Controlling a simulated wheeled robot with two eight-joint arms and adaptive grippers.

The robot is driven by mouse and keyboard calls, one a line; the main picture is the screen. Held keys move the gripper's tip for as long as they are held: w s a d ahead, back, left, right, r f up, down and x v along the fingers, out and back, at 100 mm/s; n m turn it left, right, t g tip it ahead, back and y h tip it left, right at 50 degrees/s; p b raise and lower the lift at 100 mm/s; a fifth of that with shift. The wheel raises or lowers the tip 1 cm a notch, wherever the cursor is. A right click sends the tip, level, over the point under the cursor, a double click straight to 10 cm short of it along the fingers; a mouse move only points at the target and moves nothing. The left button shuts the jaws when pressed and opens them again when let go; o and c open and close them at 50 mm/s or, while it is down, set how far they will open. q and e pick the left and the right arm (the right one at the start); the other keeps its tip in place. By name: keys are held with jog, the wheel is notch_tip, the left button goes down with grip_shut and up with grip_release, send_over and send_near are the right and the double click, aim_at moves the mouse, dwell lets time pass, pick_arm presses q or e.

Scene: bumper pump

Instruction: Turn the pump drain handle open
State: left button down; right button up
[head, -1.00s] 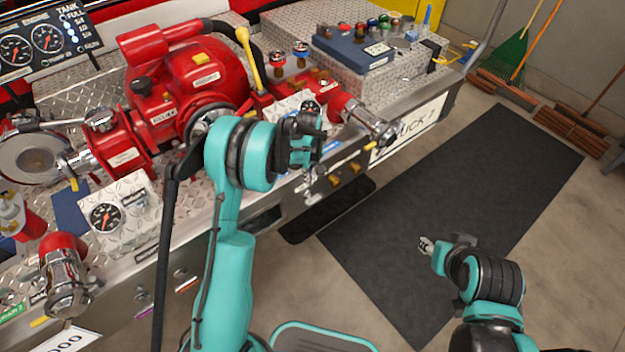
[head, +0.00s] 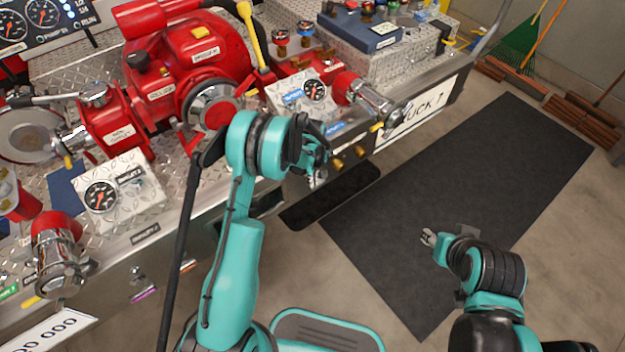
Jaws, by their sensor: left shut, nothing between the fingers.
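The red pump (head: 185,65) sits on the diamond-plate bumper deck. Brass-coloured fittings (head: 348,160) show on the bumper's front face; I cannot tell whether one is the drain handle. A small purple-tipped handle (head: 146,293) is on the front face further left. My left gripper (head: 318,178) is shut and empty, pointing down in front of the bumper, just left of the brass fittings in the picture. My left forearm hides part of the front face. My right gripper (head: 428,238) is away from the bumper, over the floor mat; its fingers are too small to judge.
Chrome outlets stick out from the bumper at right (head: 372,100) and left (head: 58,265). A yellow-handled lever (head: 248,35) stands beside the pump. A black hose or bar (head: 180,250) hangs left of my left arm. The dark floor mat (head: 480,170) is clear.

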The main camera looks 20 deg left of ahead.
jog(key=shift+f, duration=0.15)
pick_arm(q)
jog(key=shift+s+a+f+b, duration=0.2)
jog(key=shift+s+f+b, duration=0.05)
jog(key=shift+b, duration=0.15)
jog(key=shift+r, duration=0.1)
pick_arm(e)
jog(key=shift+f, duration=0.15)
dwell(0.6)
